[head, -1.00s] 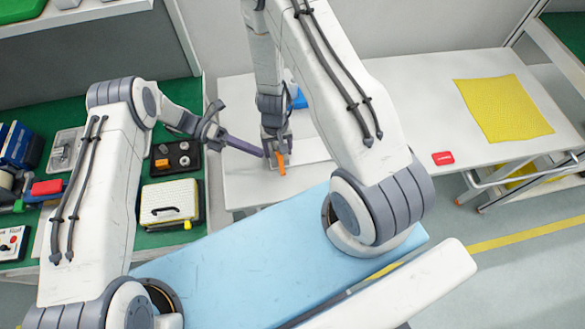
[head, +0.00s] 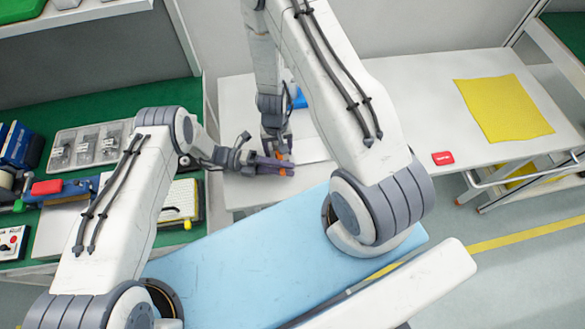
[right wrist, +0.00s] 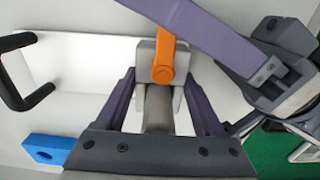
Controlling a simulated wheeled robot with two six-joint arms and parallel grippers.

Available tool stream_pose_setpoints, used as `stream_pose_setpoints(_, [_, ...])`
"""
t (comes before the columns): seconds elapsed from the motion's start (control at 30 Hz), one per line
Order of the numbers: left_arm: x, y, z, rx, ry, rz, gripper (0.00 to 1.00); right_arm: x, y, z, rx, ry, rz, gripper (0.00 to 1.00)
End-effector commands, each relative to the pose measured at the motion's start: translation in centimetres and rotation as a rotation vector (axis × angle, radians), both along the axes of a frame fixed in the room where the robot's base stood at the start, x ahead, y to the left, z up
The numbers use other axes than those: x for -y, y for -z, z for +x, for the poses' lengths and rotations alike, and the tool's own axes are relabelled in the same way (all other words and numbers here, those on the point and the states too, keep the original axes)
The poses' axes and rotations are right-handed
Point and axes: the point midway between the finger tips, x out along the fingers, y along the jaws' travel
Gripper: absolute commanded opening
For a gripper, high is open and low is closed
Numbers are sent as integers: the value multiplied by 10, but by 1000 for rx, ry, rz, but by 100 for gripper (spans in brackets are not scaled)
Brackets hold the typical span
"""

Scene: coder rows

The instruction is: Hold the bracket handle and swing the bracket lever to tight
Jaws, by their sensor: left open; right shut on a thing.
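My right gripper (right wrist: 163,98) is shut on the grey bracket handle (right wrist: 159,108). In the head view, the right gripper (head: 276,140) points down at the table. The orange bracket lever (right wrist: 164,62) sits at the handle's end, pointing up in the right wrist view; its bit of orange in the head view (head: 284,171) is partly covered. My left gripper (head: 288,165) is open beside the bracket, its purple fingers around the lever area. One left finger crosses close to the lever in the right wrist view; whether it touches is unclear.
A blue block (right wrist: 48,150) lies beside the bracket. A black U-shaped handle (right wrist: 22,70) stands at left in the right wrist view. A red item (head: 443,158) and a yellow cloth (head: 503,108) lie on the white table.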

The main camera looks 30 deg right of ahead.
Motion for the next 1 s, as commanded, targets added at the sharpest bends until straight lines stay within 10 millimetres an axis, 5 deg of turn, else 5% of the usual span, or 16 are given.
stream_pose_setpoints(0.53, [19, 0, -15, 1, -1, 1, 46, 0, 1, 0, -1, 0, 0, 0])
stream_pose_setpoints(0.67, [19, 0, -15, 1, 0, 1, 0, 0, 0, 0, -1, 0, 0, 0])
stream_pose_setpoints(1.0, [19, 0, -15, 1, 0, 1, 0, 0, 0, 0, -1, 0, 0, 0])
